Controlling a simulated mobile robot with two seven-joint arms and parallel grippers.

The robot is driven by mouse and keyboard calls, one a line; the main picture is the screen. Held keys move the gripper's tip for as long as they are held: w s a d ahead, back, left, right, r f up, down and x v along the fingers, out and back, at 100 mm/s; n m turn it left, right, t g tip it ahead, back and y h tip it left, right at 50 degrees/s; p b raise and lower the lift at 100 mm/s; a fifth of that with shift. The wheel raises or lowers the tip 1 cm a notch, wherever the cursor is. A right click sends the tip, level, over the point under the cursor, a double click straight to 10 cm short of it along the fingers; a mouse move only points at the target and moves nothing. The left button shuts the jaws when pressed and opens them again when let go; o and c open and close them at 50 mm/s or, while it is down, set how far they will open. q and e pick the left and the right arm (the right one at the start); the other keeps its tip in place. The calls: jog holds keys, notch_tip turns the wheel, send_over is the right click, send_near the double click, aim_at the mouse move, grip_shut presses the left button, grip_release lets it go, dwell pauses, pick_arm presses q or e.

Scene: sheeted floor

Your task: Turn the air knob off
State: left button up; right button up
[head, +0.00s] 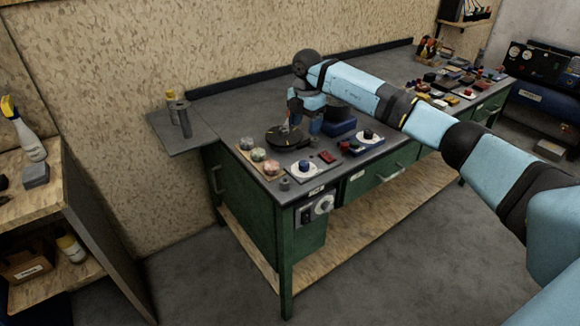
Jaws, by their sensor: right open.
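Several knob-like controls show in the head view, and I cannot read which is the air knob. A dark knob on a white plate (367,136) sits further right. My right gripper (287,126) is open, small in the picture, pointing down above a dark round disc (286,138), behind and apart from the blue knob. Whether it touches the disc is unclear. My left gripper is not in view.
The grey bench top (225,118) also holds a wooden strip of small round pieces (258,158), a red block (327,156) and a blue item (340,122). Clutter fills its far right end. A wooden shelf (40,203) stands left. Floor in front is clear.

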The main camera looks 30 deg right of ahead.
aim_at(304, 163)
notch_tip(304, 163, down, 14)
jog(key=shift+r, duration=0.15)
dwell(0.4)
jog(key=c, duration=0.9)
